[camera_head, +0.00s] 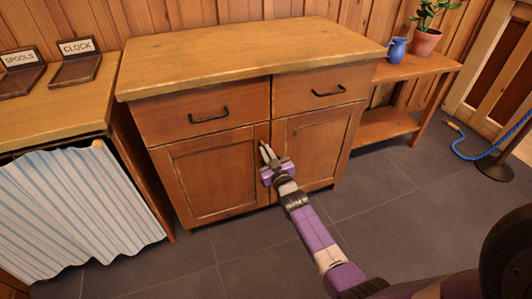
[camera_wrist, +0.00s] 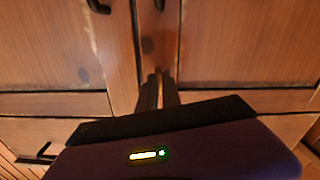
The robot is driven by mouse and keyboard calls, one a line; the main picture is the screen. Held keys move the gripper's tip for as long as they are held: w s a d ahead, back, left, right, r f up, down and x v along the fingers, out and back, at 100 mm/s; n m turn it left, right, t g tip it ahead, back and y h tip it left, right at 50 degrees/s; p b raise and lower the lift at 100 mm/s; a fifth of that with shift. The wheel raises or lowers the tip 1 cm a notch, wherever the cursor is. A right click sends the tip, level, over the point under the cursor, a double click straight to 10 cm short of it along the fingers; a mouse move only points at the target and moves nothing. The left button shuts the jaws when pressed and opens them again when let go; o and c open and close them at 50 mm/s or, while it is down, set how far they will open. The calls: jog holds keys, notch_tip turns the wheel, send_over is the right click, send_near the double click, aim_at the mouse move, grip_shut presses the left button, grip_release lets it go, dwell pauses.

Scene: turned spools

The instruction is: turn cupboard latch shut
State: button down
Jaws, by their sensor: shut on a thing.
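The wooden cupboard (camera_head: 245,88) stands against the wall. Its left door (camera_head: 210,178) and right door (camera_head: 312,145) both look shut. My gripper (camera_head: 264,150) reaches up to the seam between the doors, just below the drawers. In the wrist view my gripper (camera_wrist: 158,78) has its fingers close together at this seam, shut on the cupboard latch. The latch is small and almost wholly hidden by the fingers, so I cannot tell which way it points.
Two drawers with black handles (camera_head: 209,115) (camera_head: 328,91) sit above the doors. A curtained counter (camera_head: 75,98) with two signs stands left. A low shelf (camera_head: 420,66) with a blue jug (camera_head: 397,50) and potted plant (camera_head: 426,40) stands right. The tiled floor in front is clear.

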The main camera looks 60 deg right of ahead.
jog(key=n, duration=0.3)
jog(key=shift+n+b, duration=0.35)
jog(key=shift+n, duration=0.05)
jog(key=shift+s+d+r+n+b, duration=0.15)
jog(key=shift+n+b, duration=0.4)
jog(key=shift+n, duration=2.35)
jog(key=shift+r+n+b, duration=0.1)
jog(key=shift+n+b, duration=0.4)
jog(key=shift+n, duration=2.4)
jog(key=c, duration=1.5)
grip_release()
jog(key=shift+c, duration=0.2)
